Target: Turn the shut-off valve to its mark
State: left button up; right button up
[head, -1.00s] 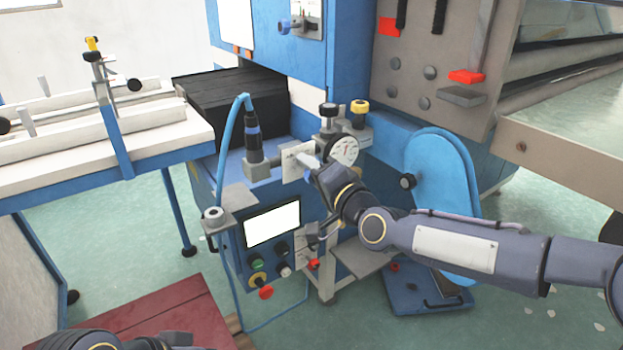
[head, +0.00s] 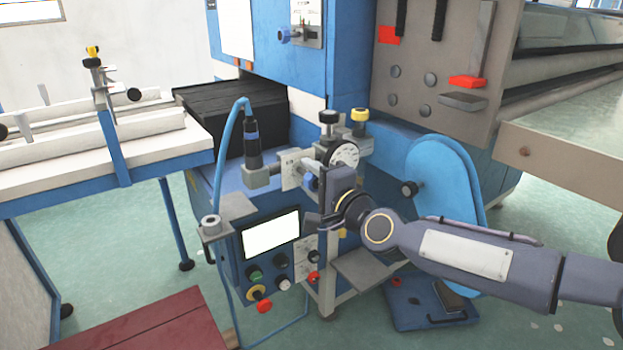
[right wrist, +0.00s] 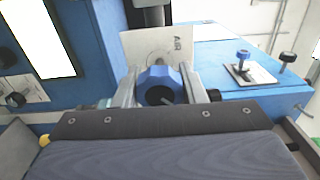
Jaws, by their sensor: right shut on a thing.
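The shut-off valve shows in the right wrist view as a blue knob (right wrist: 158,84) with a dark centre, in front of a pale plate marked AIR (right wrist: 158,45). My right gripper (right wrist: 161,88) has one finger on each side of the knob and is shut on it. In the head view a bit of the blue knob (head: 309,182) shows beside the pale plate (head: 290,168), and my right gripper (head: 320,183) largely covers it. The mark on the plate is too small to read for sure. My left gripper is out of view.
A round dial gauge (head: 344,155) sits just above my right gripper. A black cylinder with a blue band (head: 253,145) stands left of the plate. Below are a bright screen (head: 271,233) and coloured buttons (head: 256,273). A blue rounded guard (head: 445,180) is close to the right.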

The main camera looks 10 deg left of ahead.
jog(key=o, duration=1)
jog(key=v, duration=0.7)
jog(key=shift+s+d, duration=0.3)
jog(key=shift+d, duration=0.05)
